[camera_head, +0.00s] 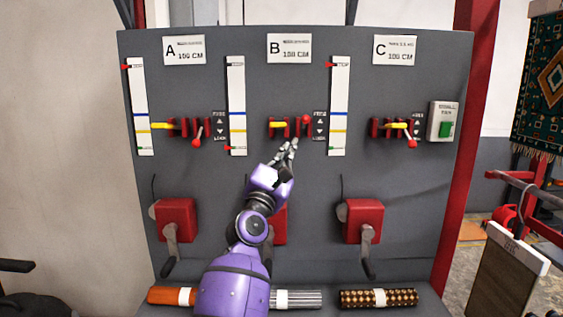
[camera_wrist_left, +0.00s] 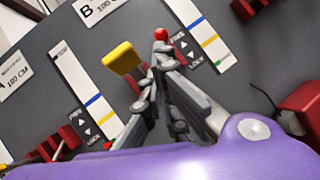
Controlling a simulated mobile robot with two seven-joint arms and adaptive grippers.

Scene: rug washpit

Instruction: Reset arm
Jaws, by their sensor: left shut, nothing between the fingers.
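My left gripper (camera_head: 292,146) is shut and empty, in front of the middle column of a grey panel (camera_head: 225,185). Its tips are just below the red-knobbed lever B (camera_head: 306,120), which stands up near the FREE end of its label. The wrist view shows the fingers (camera_wrist_left: 154,70) close to that red knob (camera_wrist_left: 160,34) and a yellow pointer (camera_wrist_left: 122,58); I cannot tell whether they touch the lever. Lever A (camera_head: 197,142) and lever C (camera_head: 412,143) have their knobs low, towards LOCK. My right gripper is not in view.
Red crank boxes with grey handles stick out at the left (camera_head: 176,219) and right (camera_head: 364,220); my arm partly covers the middle one. Rolled rugs (camera_head: 378,298) lie below. A green button box (camera_head: 442,121) is at the right. A patterned rug (camera_head: 541,85) hangs beyond.

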